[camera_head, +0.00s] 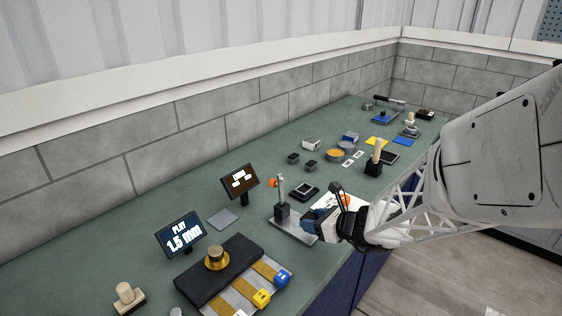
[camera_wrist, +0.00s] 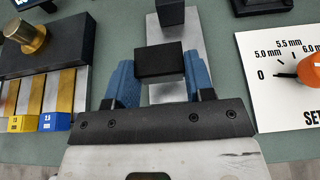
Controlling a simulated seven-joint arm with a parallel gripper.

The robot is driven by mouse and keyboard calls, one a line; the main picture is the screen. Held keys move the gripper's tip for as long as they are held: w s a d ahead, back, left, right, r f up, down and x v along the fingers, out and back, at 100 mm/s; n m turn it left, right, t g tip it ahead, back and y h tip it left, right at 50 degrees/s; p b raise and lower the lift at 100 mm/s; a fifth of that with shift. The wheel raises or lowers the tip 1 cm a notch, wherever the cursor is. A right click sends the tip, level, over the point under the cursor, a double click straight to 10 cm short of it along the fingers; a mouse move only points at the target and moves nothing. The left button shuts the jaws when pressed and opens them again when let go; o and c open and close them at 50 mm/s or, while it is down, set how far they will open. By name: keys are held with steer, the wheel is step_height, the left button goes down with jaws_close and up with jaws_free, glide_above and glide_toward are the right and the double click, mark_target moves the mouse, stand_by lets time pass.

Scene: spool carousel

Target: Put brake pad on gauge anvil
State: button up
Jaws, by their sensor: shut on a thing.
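The brake pad (camera_wrist: 159,60) is a dark rectangular block between the blue fingertips of my gripper (camera_wrist: 158,76) in the wrist view. My gripper (camera_head: 318,228) is shut on it, above the front part of the gauge's silver base plate (camera_wrist: 188,36). In the head view the gripper hides the pad. The gauge stand (camera_head: 282,207) has a black block, an upright post and an orange-red part at its top, and it rises from the base plate (camera_head: 288,227). The black block (camera_wrist: 170,12) is ahead of the pad. The anvil is not clearly seen, and contact below the pad cannot be told.
A dial card (camera_wrist: 262,95) with an orange pointer knob (camera_wrist: 308,70) is close on the right. A black block with a brass knob (camera_head: 216,257) and brass strips is on the left. A screen reading "PLAY 1.5 mm" (camera_head: 181,235) stands behind.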

steer(key=shift+w+f, duration=0.1)
steer(key=shift+w, duration=1.2)
steer(key=shift+f, duration=0.1)
steer(key=shift+f, duration=1.65)
steer(key=shift+f, duration=0.15)
steer(key=o, duration=1)
steer(key=shift+r, duration=0.2)
steer(key=shift+v, duration=6)
steer(key=shift+a, duration=0.15)
